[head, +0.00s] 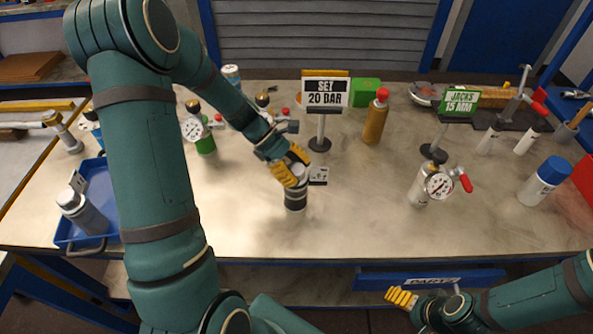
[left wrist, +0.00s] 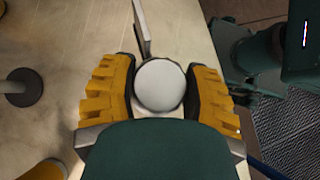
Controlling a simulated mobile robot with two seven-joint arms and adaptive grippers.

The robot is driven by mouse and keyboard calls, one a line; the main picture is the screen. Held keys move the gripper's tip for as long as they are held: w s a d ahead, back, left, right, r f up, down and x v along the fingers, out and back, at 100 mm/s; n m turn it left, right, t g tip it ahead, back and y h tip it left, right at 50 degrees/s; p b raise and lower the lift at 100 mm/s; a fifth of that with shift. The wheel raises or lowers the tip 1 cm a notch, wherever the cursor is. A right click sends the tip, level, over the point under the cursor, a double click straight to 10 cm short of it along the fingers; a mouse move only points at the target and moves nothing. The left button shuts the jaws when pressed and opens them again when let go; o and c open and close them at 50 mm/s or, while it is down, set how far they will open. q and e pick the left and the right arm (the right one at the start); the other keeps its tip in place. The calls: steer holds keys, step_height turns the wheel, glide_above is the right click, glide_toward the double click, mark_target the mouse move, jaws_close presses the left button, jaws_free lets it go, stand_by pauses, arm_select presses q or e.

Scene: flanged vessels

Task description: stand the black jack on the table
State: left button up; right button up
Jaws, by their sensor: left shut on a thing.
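The black jack (head: 295,200) is a short black cylinder with pale bands, upright at the middle of the table (head: 250,225). My left gripper (head: 291,170) is shut on its upper part from above. I cannot tell whether its base touches the table. In the left wrist view its round pale top (left wrist: 160,85) sits between the yellow fingers of my left gripper (left wrist: 160,95). My right gripper (head: 401,298) is low at the front right, off the table, and its opening is unclear.
Behind stand a "SET 20 BAR" sign (head: 326,92) and an amber bottle (head: 376,120). A small label (head: 318,176) is close by. A gauge vessel (head: 430,188) stands right, a blue-capped bottle (head: 546,182) further right. A blue tray (head: 98,185) lies left. The front middle table is clear.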

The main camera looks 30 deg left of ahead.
arm_select(q)
steer(key=o, duration=1.3)
steer(key=shift+f, duration=0.1)
steer(key=shift+r, duration=0.2)
steer(key=p+v, duration=0.2)
steer(key=v, duration=1)
steer(key=shift+s, duration=0.1)
